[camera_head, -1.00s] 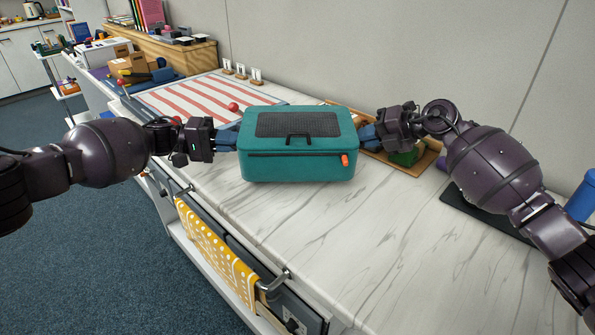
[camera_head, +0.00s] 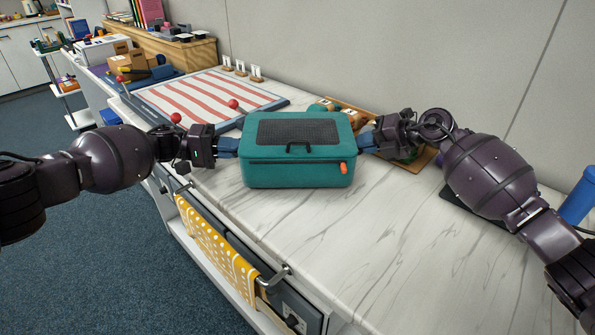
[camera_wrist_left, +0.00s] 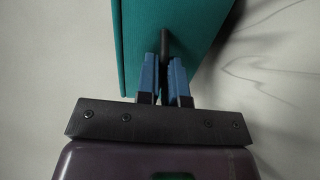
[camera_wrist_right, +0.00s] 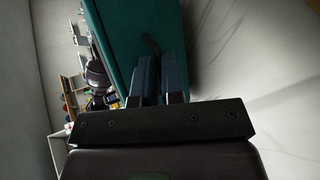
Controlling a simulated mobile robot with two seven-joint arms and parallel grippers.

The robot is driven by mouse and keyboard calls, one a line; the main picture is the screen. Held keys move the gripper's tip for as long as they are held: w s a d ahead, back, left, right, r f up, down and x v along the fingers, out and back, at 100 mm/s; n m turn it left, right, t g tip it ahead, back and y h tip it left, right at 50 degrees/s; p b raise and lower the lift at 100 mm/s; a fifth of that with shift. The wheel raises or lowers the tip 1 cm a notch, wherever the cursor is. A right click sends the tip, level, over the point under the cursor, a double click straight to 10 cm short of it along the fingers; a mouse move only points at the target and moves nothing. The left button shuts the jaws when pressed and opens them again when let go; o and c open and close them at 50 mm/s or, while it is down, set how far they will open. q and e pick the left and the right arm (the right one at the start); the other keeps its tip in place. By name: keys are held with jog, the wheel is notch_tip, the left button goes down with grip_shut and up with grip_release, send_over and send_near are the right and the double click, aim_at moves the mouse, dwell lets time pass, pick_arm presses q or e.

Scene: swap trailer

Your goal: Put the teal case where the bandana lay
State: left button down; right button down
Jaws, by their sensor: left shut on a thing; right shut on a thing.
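The teal case (camera_head: 297,172) is a boxy case with a dark mesh lid panel, a black front handle and an orange zipper pull. It is in the middle of the head view, over the marble counter. My left gripper (camera_head: 232,147) is shut on a dark loop at its left end, which shows in the left wrist view (camera_wrist_left: 163,70). My right gripper (camera_head: 366,140) is shut on its right end; in the right wrist view (camera_wrist_right: 158,75) a dark loop is between the fingers. A yellow polka-dot bandana (camera_head: 215,247) hangs over a rail on the counter's front.
A red-and-white striped board (camera_head: 205,97) with red-knobbed parts lies behind left. A wooden tray (camera_head: 417,162) with items is behind the case, partly hidden by my right arm. A dark mat and blue cylinder (camera_head: 579,197) are at right. The front right marble (camera_head: 400,245) is clear.

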pick_arm(q)
jog(key=shift+d+f, duration=0.1)
jog(key=shift+f, duration=0.55)
pick_arm(e)
jog(key=shift+f, duration=0.7)
pick_arm(q)
jog(key=c, duration=1.2)
grip_release()
jog(key=shift+c, duration=0.2)
pick_arm(e)
jog(key=c, duration=1.2)
grip_release()
jog(key=shift+c, duration=0.2)
pick_arm(q)
jog(key=shift+o, duration=0.4)
jog(key=o, duration=0.7)
jog(key=a, duration=0.8)
jog(key=a+r, duration=0.1)
jog(key=a, duration=0.3)
